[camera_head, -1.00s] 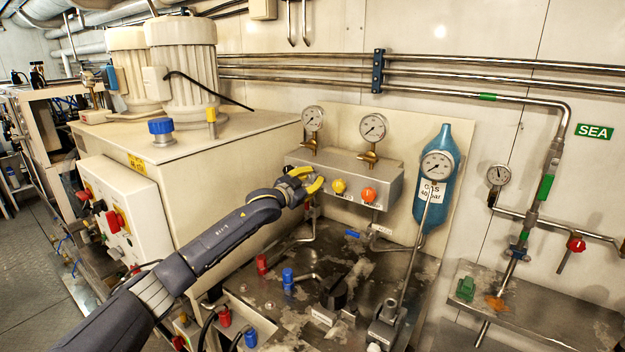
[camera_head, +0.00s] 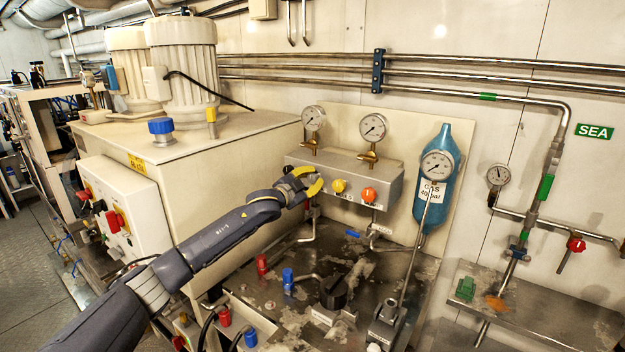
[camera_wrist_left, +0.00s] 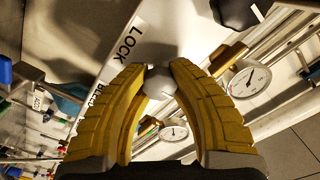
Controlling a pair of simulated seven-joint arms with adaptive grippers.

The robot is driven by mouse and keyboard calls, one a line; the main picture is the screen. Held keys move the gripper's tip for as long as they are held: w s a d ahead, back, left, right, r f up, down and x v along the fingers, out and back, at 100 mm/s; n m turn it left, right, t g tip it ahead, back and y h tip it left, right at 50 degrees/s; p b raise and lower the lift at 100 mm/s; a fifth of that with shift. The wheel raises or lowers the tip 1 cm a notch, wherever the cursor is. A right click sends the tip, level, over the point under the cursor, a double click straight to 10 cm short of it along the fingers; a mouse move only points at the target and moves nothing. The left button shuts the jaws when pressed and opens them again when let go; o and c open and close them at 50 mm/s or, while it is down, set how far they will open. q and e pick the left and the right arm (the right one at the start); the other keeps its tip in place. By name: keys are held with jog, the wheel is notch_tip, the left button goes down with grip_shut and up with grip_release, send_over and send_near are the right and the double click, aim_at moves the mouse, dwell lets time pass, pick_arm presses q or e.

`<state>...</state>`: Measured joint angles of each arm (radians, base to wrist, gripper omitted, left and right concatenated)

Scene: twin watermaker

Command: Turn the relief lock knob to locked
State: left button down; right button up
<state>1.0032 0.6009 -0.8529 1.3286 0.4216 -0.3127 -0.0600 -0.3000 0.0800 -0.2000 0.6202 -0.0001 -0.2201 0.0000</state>
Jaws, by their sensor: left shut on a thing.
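The relief lock knob shows in the left wrist view as a small pale grey knob (camera_wrist_left: 158,82) beside a white label (camera_wrist_left: 122,50) that reads LOCK and part of another word. My left gripper (camera_wrist_left: 160,70) has its yellow fingers closed around this knob. In the head view my left gripper (camera_head: 318,182) is at the left end of the metal block (camera_head: 385,181) and hides the knob. I cannot tell the knob's exact angle. My right gripper is not in view.
A yellow knob (camera_head: 339,186) and an orange knob (camera_head: 369,195) sit on the block's front, just right of my gripper. Two gauges (camera_head: 313,118) (camera_head: 373,127) stand above it. A blue bottle (camera_head: 444,172) hangs to the right. The large beige tank housing (camera_head: 230,170) is at the left.

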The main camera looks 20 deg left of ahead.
pick_arm(q)
jog(key=shift+r, duration=0.3)
jog(key=c, duration=1.3)
grip_release()
jog(key=shift+d, duration=0.1)
jog(key=shift+c, duration=0.2)
jog(key=o, duration=0.3)
jog(key=shift+f, duration=0.2)
jog(key=v, duration=1.2)
